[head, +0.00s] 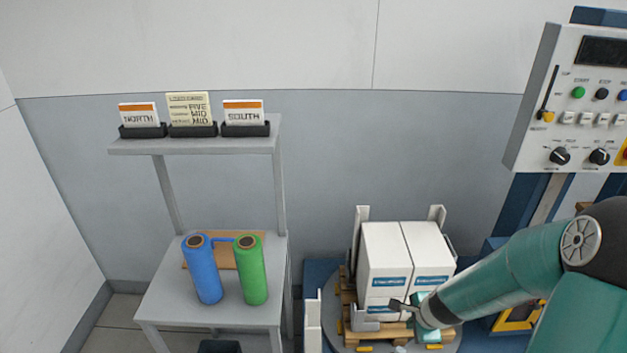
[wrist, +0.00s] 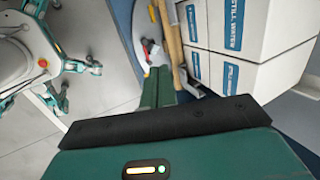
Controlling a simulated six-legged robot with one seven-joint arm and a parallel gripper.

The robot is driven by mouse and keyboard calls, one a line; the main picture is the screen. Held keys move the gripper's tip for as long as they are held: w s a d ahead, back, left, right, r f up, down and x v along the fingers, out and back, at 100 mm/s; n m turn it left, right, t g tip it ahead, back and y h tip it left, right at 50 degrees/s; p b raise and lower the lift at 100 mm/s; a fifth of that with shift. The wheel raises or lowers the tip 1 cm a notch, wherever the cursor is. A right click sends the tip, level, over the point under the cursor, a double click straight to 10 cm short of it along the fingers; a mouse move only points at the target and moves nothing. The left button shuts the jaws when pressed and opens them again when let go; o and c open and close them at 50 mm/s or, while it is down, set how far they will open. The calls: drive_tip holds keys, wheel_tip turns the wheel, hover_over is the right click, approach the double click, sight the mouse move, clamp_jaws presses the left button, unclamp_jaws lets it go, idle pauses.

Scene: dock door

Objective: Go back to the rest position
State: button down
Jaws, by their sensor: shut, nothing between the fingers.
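My teal arm comes in from the right in the head view. My gripper (head: 405,306) is at its end, low in front of the stacked white boxes (head: 385,255) on the pallet. The gripper is shut and empty. In the wrist view my gripper (wrist: 157,86) points toward the round turntable edge, and the white boxes (wrist: 228,75) with blue labels stand to its right. I cannot tell whether the gripper touches a box or the pallet.
A wooden pallet (head: 394,331) carries the boxes on a round turntable (head: 339,337). A control panel (head: 590,105) stands at the right. A grey shelf stand (head: 212,293) at the left holds a blue roll (head: 204,272), a green roll (head: 251,274) and cards in holders.

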drive_tip(key=s+a+r+n, duration=0.3)
drive_tip(key=s+r+n, duration=0.3)
drive_tip(key=r, duration=0.4)
drive_tip(key=s+a+r+n, duration=0.3)
drive_tip(key=s+r+n, duration=0.3)
drive_tip(key=r, duration=0.4)
drive_tip(key=s+a+r+n+t+h, duration=0.1)
drive_tip(key=s+a+r+n, duration=0.2)
drive_tip(key=s+r+n, duration=0.3)
wheel_tip(320, 180, up, 4)
drive_tip(key=shift+r, duration=0.1)
